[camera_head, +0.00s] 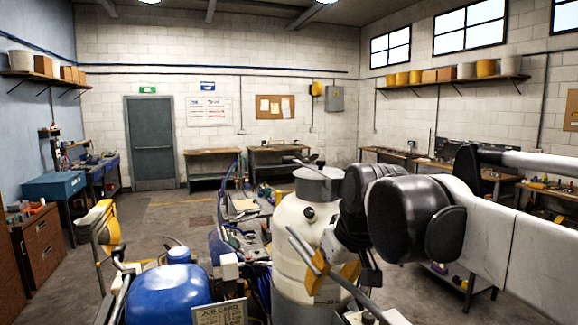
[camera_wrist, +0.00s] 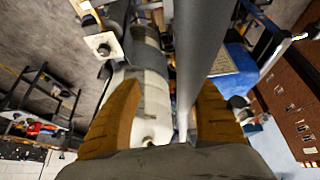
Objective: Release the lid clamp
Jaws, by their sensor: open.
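The white tank (camera_head: 293,252) of the striper stands upright with a grey lid (camera_head: 318,186) on top. A small dark lever (camera_head: 299,162) shows over the lid; I cannot tell whether it is the lid clamp. My gripper (camera_head: 335,270) has orange fingers and is in front of the tank's right side, below lid height. It is open. In the wrist view my gripper (camera_wrist: 165,108) has a long grey bar (camera_wrist: 192,60) running between its fingers, close to the right finger. I cannot tell whether they touch. My arm hides the tank's right side.
A blue motor cover (camera_head: 168,295) and a job card (camera_head: 220,312) are at the front left. A yellow-handled part (camera_head: 108,235) stands further left. Workbenches (camera_head: 280,152) line the walls. Open floor (camera_head: 170,215) lies to the left behind the striper.

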